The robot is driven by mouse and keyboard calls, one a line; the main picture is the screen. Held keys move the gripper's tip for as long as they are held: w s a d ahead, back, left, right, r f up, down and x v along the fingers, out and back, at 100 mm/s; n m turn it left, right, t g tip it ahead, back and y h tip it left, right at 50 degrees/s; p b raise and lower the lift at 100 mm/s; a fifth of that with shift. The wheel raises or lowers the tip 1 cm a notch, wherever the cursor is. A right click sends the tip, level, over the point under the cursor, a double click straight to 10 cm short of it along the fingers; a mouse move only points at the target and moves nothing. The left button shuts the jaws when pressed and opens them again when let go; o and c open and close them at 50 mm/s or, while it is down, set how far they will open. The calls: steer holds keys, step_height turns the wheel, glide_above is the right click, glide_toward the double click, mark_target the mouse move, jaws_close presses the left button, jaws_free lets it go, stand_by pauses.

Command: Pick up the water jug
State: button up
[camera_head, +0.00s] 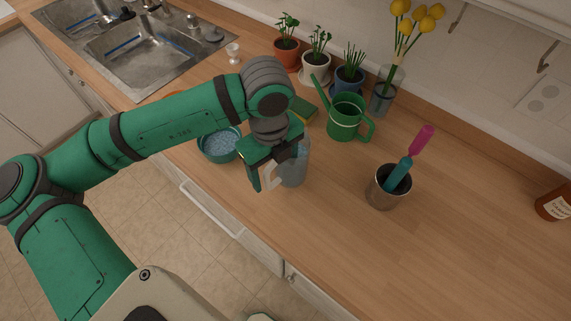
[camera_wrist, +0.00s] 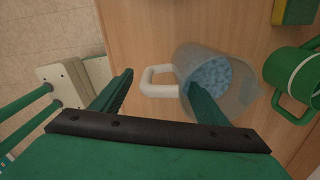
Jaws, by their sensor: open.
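The water jug (camera_head: 295,173) is a clear pitcher with a pale handle, standing on the wooden counter, partly hidden by my gripper in the head view. In the wrist view the jug (camera_wrist: 238,78) shows bluish contents, and its white handle (camera_wrist: 158,80) points left. My gripper (camera_head: 272,170) is open at the handle side of the jug. In the wrist view the two fingers of my gripper (camera_wrist: 158,88) spread to either side of the handle, with the right finger overlapping the jug's near wall. I cannot tell whether a finger touches the jug.
A green watering can (camera_head: 343,122) stands behind the jug, and a green bowl (camera_head: 219,146) of blue bits is to its left. A metal cup (camera_head: 388,188) with tools stands to the right. Potted plants (camera_head: 316,64) line the wall. The right counter is mostly clear.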

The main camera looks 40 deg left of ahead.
mark_target(274, 184)
steer(key=shift+f, duration=2.7)
steer(key=c, duration=1.7)
